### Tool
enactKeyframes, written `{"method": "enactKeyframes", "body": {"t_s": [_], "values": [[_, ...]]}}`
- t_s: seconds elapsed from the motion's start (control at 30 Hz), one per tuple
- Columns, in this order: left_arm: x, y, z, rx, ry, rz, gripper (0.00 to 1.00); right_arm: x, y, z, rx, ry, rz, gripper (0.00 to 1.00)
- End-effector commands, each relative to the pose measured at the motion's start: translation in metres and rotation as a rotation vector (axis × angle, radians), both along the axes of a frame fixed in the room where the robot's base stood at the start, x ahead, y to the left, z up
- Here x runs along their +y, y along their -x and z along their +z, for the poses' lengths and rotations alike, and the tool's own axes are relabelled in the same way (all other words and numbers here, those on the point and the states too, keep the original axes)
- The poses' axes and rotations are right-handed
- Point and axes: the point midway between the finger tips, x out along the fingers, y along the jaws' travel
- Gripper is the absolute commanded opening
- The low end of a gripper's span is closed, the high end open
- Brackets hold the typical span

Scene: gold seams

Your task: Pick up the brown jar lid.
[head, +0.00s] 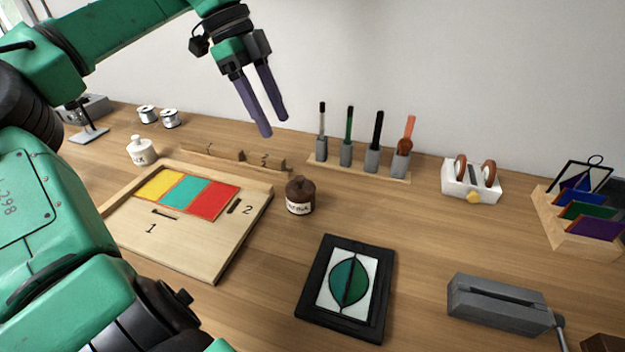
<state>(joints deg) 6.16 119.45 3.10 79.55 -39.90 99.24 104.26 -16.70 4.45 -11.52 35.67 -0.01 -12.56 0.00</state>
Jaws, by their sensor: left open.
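The brown jar (299,204) stands upright on the table in the middle of the view, with a pale label on its front. Its brown lid (299,184) sits on top of it. My left gripper (275,128) hangs above and behind the jar in the picture, up and to the left of the lid. Its two purple fingers are apart, point downward and hold nothing. My right gripper is not in view.
A wooden board (180,238) with yellow, teal and red panels lies left of the jar. A tool rack (362,168) stands behind right. A black-framed leaf panel (348,287) lies in front. A white bottle (142,151) is at the left. A grey vise-like block (497,303) sits front right.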

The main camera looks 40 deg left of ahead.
Motion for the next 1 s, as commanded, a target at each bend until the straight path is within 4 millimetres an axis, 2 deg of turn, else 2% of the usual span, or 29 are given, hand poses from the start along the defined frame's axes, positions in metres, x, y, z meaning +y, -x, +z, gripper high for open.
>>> {"method": "enactKeyframes", "body": {"t_s": [0.03, 0.17, 0.37, 0.53, 0.63, 0.8, 0.83, 0.97, 1.0], "values": [[-0.005, -0.001, -0.018, 0.003, 0.004, -0.004, 0.59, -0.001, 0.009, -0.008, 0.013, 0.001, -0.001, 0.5], [-0.018, -0.005, -0.047, 0.0, 0.004, -0.004, 0.59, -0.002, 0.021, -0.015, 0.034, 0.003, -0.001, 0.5], [-0.028, -0.009, -0.072, 0.0, 0.004, -0.002, 0.59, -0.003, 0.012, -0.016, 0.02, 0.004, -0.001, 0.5], [-0.039, -0.012, -0.102, 0.0, 0.005, -0.003, 0.59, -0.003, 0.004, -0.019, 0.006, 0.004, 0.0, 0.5], [-0.043, -0.013, -0.111, -0.001, 0.004, -0.002, 0.59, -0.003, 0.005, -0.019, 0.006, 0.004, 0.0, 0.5], [-0.043, -0.014, -0.111, -0.002, 0.002, -0.001, 0.59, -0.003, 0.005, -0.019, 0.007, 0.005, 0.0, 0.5], [-0.043, -0.014, -0.111, -0.002, 0.002, -0.001, 0.55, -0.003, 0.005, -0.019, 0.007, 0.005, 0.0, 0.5], [-0.043, -0.014, -0.111, -0.002, 0.002, -0.001, 0.06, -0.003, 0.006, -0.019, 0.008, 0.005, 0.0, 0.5], [-0.043, -0.014, -0.111, -0.002, 0.002, -0.001, 0.0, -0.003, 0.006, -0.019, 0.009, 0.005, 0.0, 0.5]]}}
